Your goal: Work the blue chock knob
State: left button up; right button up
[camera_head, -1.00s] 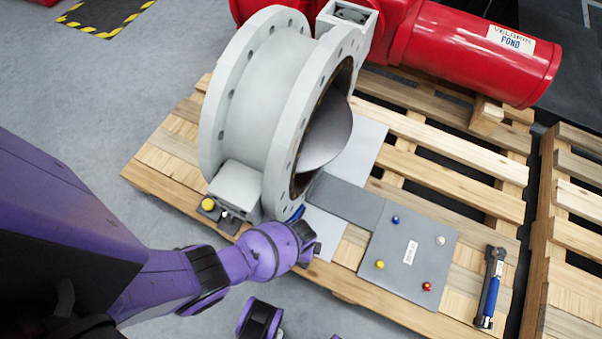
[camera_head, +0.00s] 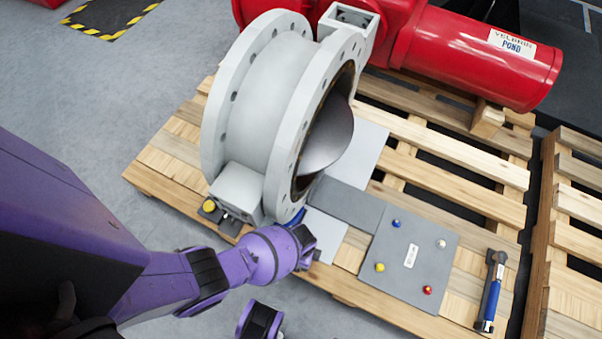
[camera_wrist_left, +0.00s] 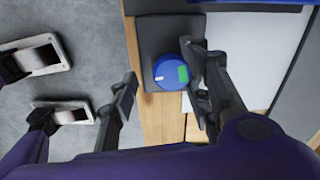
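In the left wrist view, a round blue knob (camera_wrist_left: 172,72) with a white mark and a green patch sits on a dark grey plate (camera_wrist_left: 160,32). My left gripper (camera_wrist_left: 160,63) is open; one finger is close beside the knob on the right, and the other is apart from it on the left. I cannot tell whether the right finger touches the knob. In the head view, my left gripper (camera_head: 308,246) is low at the front of the big grey valve (camera_head: 265,95). A bit of blue shows just behind it; the knob is mostly hidden there.
The valve stands on a wooden pallet (camera_head: 165,180), with a red actuator (camera_head: 465,50) behind. A grey plate (camera_head: 390,262) with small coloured knobs lies to the right, and a blue-handled tool (camera_head: 490,300) beyond it. Grey floor (camera_head: 90,110) is clear at the left.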

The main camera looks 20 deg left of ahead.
pick_arm(q)
jog(key=shift+w+d, duration=0.1)
jog(key=shift+w, duration=0.15)
jog(key=shift+r, duration=0.1)
jog(key=shift+w+r, duration=0.1)
jog(key=shift+r, duration=3.6)
jog(key=shift+s, duration=0.2)
